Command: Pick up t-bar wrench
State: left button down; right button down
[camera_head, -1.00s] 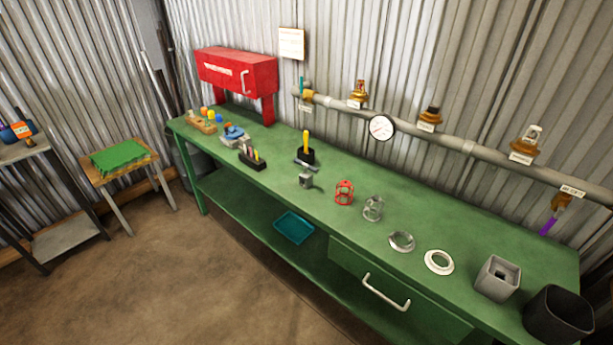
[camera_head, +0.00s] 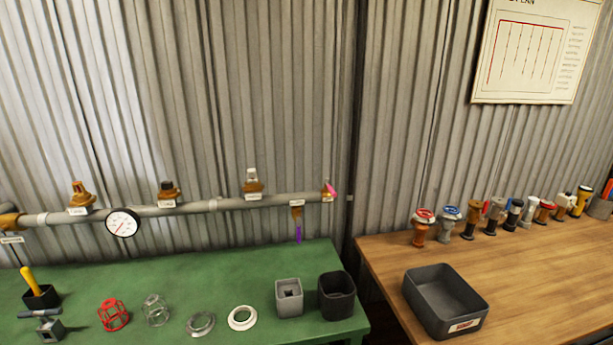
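I cannot make out a t-bar wrench for certain in this view. A yellow handle (camera_head: 32,280) stands tilted in a black holder (camera_head: 44,298) at the left end of the green bench (camera_head: 170,280). A dark grey bar (camera_head: 38,313) lies in front of it, beside a small grey block (camera_head: 50,330); I cannot tell what the bar is. Neither of my grippers is in view.
The bench also bears a red cage (camera_head: 113,315), a clear cage (camera_head: 155,310), rings (camera_head: 242,318), a grey box (camera_head: 289,297) and a black bin (camera_head: 337,295). A wooden table (camera_head: 550,275) at right holds a dark tray (camera_head: 445,300) and several valves. A pipe (camera_head: 230,203) runs behind.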

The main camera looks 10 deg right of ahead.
aim_at(52, 327)
jog(key=u, duration=1.35)
